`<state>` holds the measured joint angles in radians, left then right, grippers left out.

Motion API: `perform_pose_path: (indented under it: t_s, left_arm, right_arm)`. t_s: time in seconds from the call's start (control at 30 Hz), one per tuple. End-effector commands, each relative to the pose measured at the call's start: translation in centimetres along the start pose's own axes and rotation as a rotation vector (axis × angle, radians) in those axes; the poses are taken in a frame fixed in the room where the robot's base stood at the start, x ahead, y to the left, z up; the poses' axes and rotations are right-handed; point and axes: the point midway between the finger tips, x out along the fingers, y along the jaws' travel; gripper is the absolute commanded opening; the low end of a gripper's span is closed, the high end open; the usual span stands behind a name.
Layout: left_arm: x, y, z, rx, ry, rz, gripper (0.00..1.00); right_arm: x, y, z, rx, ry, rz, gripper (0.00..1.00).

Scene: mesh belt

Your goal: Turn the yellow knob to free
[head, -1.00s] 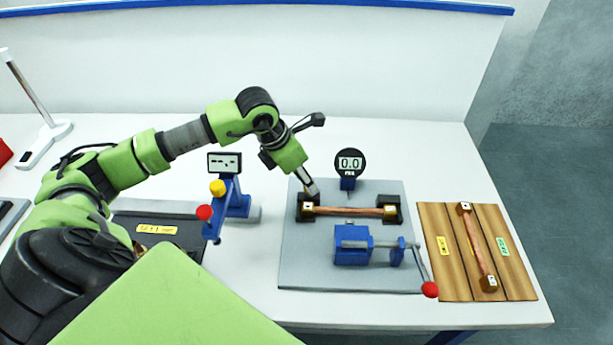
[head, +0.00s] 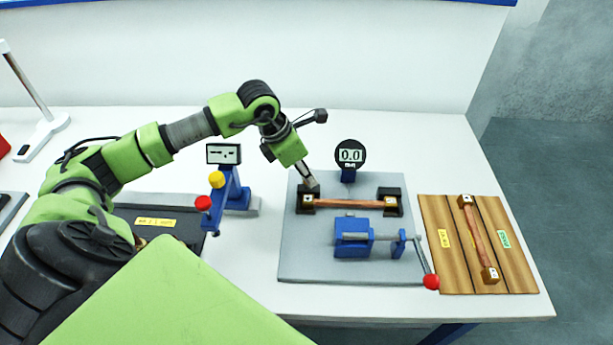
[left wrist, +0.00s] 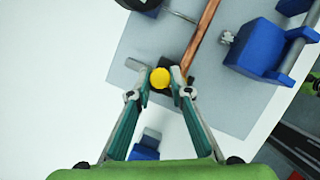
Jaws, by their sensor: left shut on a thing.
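A round yellow knob (left wrist: 160,77) shows in the left wrist view, beside the near end of a copper bar (left wrist: 201,38). My left gripper (left wrist: 161,76) has one finger on each side of it and is shut on it. In the head view my left gripper (head: 310,185) points down at the dark block (head: 305,202) at the bar's left end. The knob there is hidden by the fingers, and its turn position cannot be read. My right gripper is not in view.
A blue stand (head: 238,196) with yellow and red balls is left. A wooden board (head: 440,270) with another bar is right.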

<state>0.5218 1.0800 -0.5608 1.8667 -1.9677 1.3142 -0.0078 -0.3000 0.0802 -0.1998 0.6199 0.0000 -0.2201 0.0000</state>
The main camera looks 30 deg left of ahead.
Motion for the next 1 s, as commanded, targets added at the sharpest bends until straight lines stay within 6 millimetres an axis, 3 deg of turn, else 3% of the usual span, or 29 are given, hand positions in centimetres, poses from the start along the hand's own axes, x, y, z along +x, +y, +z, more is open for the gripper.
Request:
perform_pose_path:
  t_s: [0.33,0.37,0.4,0.43,0.8,1.0]
  left_arm:
    - [0.0,0.1,0.0,0.032,-0.002,-0.012,0.0]
    - [-0.1,0.1,0.0,0.032,-0.002,-0.011,0.22]
    - [-0.1,0.1,0.0,0.032,-0.002,-0.011,0.32]
    - [-0.1,0.1,0.0,0.032,-0.002,-0.011,0.36]
    - [-0.3,0.1,0.0,0.031,-0.002,-0.011,0.36]
    - [-3.0,0.2,0.1,0.033,-0.004,-0.007,0.36]
  right_arm:
    - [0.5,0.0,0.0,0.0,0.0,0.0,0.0]
    - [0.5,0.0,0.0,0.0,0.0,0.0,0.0]
    - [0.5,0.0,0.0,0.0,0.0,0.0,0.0]
    - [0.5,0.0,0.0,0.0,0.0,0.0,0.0]
    - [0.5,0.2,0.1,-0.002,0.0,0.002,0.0]
    - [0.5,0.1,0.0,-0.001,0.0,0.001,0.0]
